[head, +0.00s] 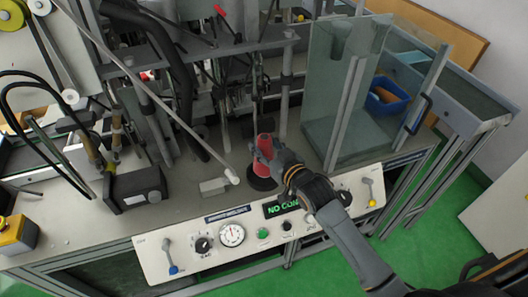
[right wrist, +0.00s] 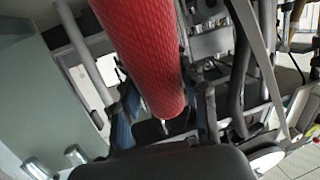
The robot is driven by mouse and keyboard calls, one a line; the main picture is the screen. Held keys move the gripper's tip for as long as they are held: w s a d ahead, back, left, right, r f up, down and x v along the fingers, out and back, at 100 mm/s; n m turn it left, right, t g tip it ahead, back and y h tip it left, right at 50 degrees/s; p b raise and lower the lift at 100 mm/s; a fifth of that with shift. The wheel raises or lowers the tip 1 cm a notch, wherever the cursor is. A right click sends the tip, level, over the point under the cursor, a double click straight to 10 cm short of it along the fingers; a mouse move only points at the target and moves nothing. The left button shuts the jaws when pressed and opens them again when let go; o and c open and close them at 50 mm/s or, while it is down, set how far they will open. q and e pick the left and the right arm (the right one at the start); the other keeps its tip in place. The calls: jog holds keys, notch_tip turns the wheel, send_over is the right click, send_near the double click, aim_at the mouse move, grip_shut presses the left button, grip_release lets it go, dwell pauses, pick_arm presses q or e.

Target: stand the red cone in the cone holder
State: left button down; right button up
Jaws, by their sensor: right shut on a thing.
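The red cone (head: 264,146) stands about upright above a dark round base (head: 262,183) on the bench, behind the control panel. The base looks like the cone holder. I cannot tell whether the cone rests in it or is held just above it. My right gripper (head: 268,155) reaches in from the lower right and is shut on the cone. In the right wrist view the cone (right wrist: 140,50) fills the upper middle, textured red, between the gripper's fingers (right wrist: 163,112). My left gripper is not in view.
The control panel (head: 218,245) with a gauge, knobs and levers lies in front. A glass enclosure (head: 335,110) stands to the right, with a blue bin (head: 388,97) beyond. A pale rod (head: 190,130) slants down close left of the cone. Machine posts stand behind.

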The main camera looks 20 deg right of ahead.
aim_at(264, 154)
jog(key=shift+w+f, duration=0.2)
jog(key=shift+w, duration=0.05)
notch_tip(264, 154, down, 3)
jog(key=shift+w+f+p, duration=0.1)
jog(key=shift+w+p, duration=0.05)
jog(key=shift+p, duration=0.4)
jog(key=shift+f, duration=0.1)
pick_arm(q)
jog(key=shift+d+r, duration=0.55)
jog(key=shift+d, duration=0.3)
pick_arm(e)
jog(key=shift+f, duration=0.1)
jog(key=o, duration=0.9)
jog(key=shift+f, duration=0.15)
jog(key=o, duration=0.4)
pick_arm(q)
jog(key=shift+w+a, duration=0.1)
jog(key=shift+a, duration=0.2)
pick_arm(e)
jog(key=shift+o, duration=0.2)
